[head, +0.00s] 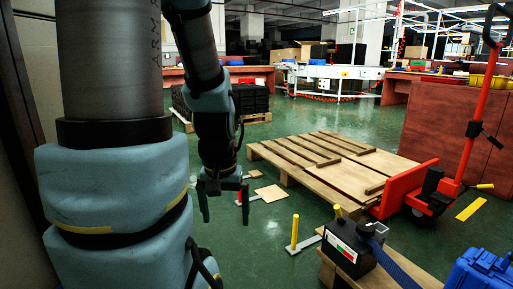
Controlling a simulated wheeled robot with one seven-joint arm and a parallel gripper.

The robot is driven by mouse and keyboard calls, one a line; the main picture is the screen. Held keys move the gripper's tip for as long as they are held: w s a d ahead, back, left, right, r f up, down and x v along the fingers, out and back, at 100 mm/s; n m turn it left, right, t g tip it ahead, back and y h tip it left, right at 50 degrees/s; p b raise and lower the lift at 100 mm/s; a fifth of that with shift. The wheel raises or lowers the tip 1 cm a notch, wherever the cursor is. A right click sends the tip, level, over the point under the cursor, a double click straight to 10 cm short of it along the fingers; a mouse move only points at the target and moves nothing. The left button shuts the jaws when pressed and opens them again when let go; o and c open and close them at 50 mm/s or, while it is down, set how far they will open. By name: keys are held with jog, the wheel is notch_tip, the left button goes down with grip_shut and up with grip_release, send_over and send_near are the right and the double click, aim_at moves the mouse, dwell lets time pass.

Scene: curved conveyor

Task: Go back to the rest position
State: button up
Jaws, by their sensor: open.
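My gripper (223,203) hangs at the end of my arm, left of the middle in the head view. It points down over the green floor, with its two fingers apart. Nothing shows between the fingers. My arm's large links fill the left side of the view and hide what is behind them. No conveyor shows close to my gripper.
A wooden pallet (325,172) lies on the floor right of my gripper, with a red pallet jack (411,188) at its right end. A black box device (347,249) and a blue case (481,272) stand at the lower right. A yellow post (295,232) rises from the floor. Green floor (250,245) is open below my gripper.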

notch_tip(320, 180, up, 38)
jog(key=p, duration=3.6)
jog(key=shift+w+d, duration=0.2)
jog(key=shift+w, duration=0.15)
